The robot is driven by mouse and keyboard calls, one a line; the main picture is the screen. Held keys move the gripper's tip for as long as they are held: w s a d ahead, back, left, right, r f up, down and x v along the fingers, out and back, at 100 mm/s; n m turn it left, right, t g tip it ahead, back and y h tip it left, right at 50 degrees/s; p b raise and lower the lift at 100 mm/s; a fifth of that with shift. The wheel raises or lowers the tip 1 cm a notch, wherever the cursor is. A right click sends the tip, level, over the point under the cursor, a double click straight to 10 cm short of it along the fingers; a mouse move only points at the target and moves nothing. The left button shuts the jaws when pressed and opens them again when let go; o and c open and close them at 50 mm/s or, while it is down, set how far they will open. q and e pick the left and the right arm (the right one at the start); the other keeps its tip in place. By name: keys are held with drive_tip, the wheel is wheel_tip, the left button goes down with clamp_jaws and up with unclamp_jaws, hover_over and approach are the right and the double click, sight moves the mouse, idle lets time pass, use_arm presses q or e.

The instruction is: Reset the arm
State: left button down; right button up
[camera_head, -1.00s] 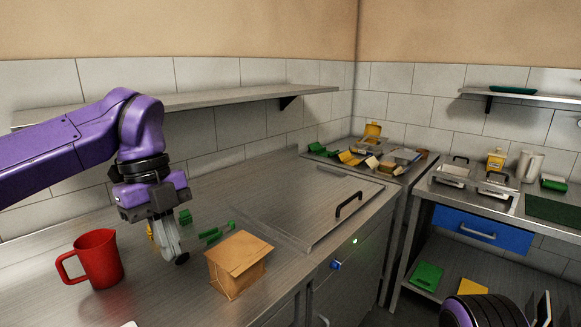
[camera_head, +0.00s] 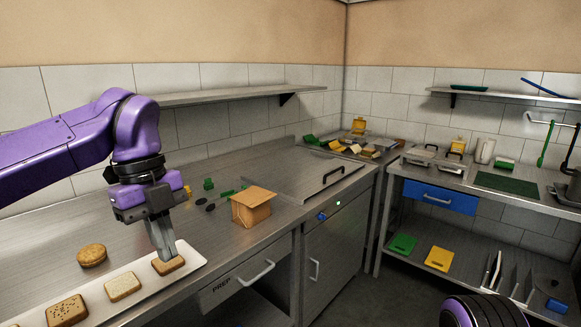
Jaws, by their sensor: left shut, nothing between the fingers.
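My left gripper (camera_head: 167,257) points down over the prep counter (camera_head: 190,232), with its fingers together and nothing between them. Its tips are at a bread slice (camera_head: 170,268) at the right end of a long white tray (camera_head: 196,266); I cannot tell whether they touch it. My purple left arm comes in from the left, bent at the elbow. Part of my right arm shows at the lower right edge; its gripper is not in view.
The tray also holds a pale slice (camera_head: 123,287) and a seeded slice (camera_head: 66,311). A bun (camera_head: 92,256) sits behind it. A cardboard box (camera_head: 252,208) stands right of the gripper. A wall shelf (camera_head: 235,96) runs behind my arm.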

use_arm(q)
drive_tip(key=w+a+f+m+t+y, duration=0.6)
drive_tip(key=w+f+m+y, duration=0.3)
drive_tip(key=f, duration=0.3)
wheel_tip(320, 180, down, 17)
drive_tip(key=m+t, duration=0.4)
drive_tip(key=m, duration=1)
drive_tip(key=s+f+m+h, duration=0.3)
drive_tip(key=s+f+m, duration=0.8)
drive_tip(key=s+f, duration=0.25)
drive_tip(key=s+a+f+m+g, duration=0.2)
drive_tip(key=s+f, duration=0.3)
drive_tip(key=s, duration=0.5)
drive_tip(key=s+a+f+m+g, duration=0.2)
drive_tip(key=s+f+m+g, duration=0.1)
drive_tip(key=s, duration=0.7)
drive_tip(key=shift+s+a+f+m+h, duration=0.3)
drive_tip(key=shift+f+m+h, duration=0.1)
drive_tip(key=shift+f, duration=0.45)
drive_tip(key=shift+w, duration=0.1)
